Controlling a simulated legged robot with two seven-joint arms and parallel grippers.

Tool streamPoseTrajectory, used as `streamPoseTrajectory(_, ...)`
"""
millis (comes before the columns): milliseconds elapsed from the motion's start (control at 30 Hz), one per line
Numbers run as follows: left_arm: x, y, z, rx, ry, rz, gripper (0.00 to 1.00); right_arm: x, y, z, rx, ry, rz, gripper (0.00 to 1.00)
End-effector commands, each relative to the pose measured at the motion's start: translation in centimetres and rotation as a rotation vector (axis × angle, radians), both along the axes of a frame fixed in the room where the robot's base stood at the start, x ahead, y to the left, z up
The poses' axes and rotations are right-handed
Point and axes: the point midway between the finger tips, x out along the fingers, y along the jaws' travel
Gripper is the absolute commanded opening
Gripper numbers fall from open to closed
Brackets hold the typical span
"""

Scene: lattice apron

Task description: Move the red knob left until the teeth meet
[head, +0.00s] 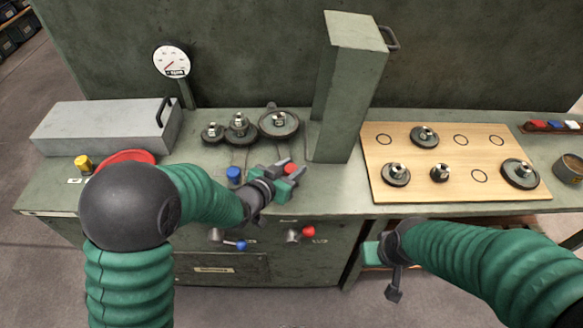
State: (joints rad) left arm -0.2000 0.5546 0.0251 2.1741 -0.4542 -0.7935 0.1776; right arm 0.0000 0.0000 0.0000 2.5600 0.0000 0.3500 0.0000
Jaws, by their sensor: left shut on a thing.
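The red knob (290,169) stands on the bench top, in front of the gear train. My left gripper (287,176) is shut on it, with the fingers at either side. The toothed gears are a small one (212,133), a middle one (240,129) and a larger one (279,123). Whether the teeth of the middle and larger gears touch is too small to tell. My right gripper (384,270) hangs low in front of the bench, and its jaws do not show clearly.
A blue knob (233,174) stands left of the red knob. A tall green post (345,90) rises right of the gears. A wooden board (450,150) with several gears lies to the right. A grey box (105,127) and a gauge (173,60) are at the left.

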Motion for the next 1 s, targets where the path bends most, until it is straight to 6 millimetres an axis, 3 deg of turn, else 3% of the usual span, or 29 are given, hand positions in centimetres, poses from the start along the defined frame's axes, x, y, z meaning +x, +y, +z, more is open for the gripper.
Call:
streamPoseTrajectory(633,0.0,0.3,0.0,0.002,0.003,-0.004,0.00,0.0,0.0,0.3,0.000,0.000,0.000,0.34)
streamPoseTrajectory(1000,-0.4,5.9,0.5,0.002,0.002,-0.167,0.00,0.0,0.0,4.2,0.000,0.000,0.000,0.34)
